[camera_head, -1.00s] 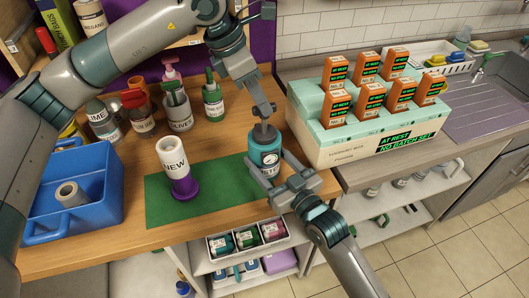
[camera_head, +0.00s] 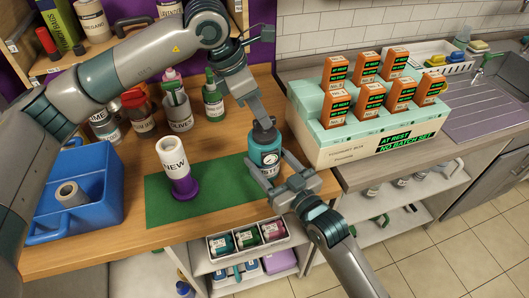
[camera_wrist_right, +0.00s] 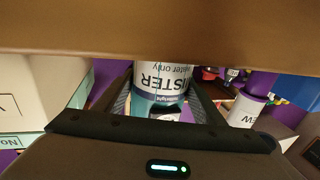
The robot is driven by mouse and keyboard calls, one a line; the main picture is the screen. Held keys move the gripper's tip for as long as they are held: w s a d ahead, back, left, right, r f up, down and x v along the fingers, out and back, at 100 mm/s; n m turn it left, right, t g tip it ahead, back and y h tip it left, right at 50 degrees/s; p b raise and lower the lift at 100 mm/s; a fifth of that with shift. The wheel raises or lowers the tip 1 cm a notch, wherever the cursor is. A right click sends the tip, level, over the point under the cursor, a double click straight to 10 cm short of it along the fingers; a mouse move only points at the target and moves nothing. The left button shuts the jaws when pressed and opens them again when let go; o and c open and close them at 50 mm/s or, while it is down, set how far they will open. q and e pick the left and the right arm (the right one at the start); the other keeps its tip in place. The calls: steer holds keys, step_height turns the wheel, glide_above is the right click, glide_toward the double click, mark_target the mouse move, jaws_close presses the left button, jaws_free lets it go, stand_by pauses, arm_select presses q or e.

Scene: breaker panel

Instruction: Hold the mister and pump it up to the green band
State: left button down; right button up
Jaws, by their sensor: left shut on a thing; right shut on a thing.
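The mister (camera_head: 263,150) is a teal bottle with a dark pump top and a small round gauge (camera_head: 270,158). It stands upright at the right end of the green mat. The gauge is too small to read. My left gripper (camera_head: 265,122) comes from above and is shut on the pump handle, which sits low against the bottle's top. My right gripper (camera_head: 268,178) is shut around the bottle's body from the front. In the right wrist view the mister's label (camera_wrist_right: 163,75) shows upside down between my two fingers; the pump top is out of sight there.
A white "NEW" roll on a purple base (camera_head: 176,168) stands on the green mat (camera_head: 215,190). A blue bin (camera_head: 100,205) is at left, and several bottles (camera_head: 178,110) stand behind. A carton with orange boxes (camera_head: 360,150) is close on the right.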

arm_select(q)
steer(key=shift+a+f, duration=0.1)
steer(key=shift+f, duration=0.3)
steer(key=shift+w+r, duration=0.1)
steer(key=shift+r, duration=2.45)
steer(key=shift+f, duration=2.15)
